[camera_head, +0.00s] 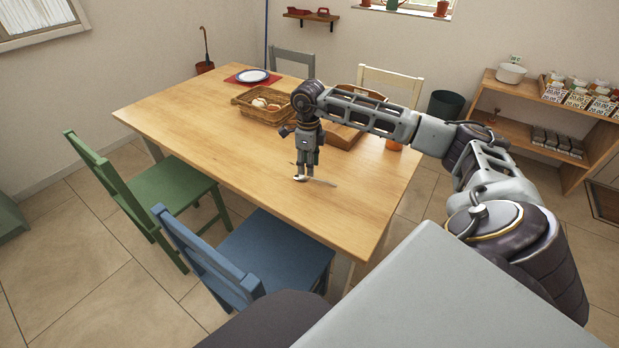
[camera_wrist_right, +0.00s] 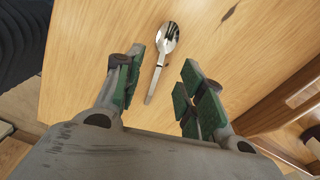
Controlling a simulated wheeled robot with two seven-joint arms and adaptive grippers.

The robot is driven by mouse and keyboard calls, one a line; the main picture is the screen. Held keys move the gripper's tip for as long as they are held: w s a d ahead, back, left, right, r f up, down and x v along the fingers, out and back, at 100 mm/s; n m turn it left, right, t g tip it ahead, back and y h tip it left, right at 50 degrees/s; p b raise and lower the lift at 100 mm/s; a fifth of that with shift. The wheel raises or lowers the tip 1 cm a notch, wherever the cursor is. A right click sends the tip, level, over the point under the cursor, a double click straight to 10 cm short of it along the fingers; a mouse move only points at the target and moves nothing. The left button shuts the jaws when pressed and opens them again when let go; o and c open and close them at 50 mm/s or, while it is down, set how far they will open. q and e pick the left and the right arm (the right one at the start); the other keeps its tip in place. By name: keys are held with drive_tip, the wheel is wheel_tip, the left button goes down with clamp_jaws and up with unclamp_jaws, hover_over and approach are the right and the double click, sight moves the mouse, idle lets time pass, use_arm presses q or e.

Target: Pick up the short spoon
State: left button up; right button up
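The short spoon (camera_wrist_right: 161,59) is a small metal utensil lying on the wooden table. In the right wrist view its bowl, with dark streaks, points away and its handle reaches back between my fingers. In the head view a small shiny utensil (camera_head: 325,182) shows at the fingertips, partly hidden. My right gripper (camera_wrist_right: 164,62) is open, its green-padded fingers on either side of the handle with gaps on both sides. In the head view my right gripper (camera_head: 305,173) points down, low over the table. I cannot tell its exact height. My left gripper is not in view.
A wicker basket (camera_head: 243,108) with pale round items and a wooden box (camera_head: 342,139) stand behind the gripper. A plate (camera_head: 253,76) lies farther back. A green chair (camera_head: 170,187) and a blue chair (camera_head: 268,262) stand at the near side. The table's left part is clear.

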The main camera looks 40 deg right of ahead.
sight(309, 178)
drive_tip(key=shift+f, duration=0.1)
drive_tip(key=shift+f, duration=0.6)
drive_tip(key=shift+d+f+b, duration=0.1)
drive_tip(key=shift+f+b, duration=0.3)
drive_tip(key=shift+f, duration=1.5)
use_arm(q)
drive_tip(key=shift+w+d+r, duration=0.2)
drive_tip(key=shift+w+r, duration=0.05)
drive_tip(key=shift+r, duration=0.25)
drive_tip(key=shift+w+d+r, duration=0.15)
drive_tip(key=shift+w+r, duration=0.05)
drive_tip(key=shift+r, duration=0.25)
use_arm(e)
drive_tip(key=shift+c, duration=0.3)
drive_tip(key=c, duration=0.7)
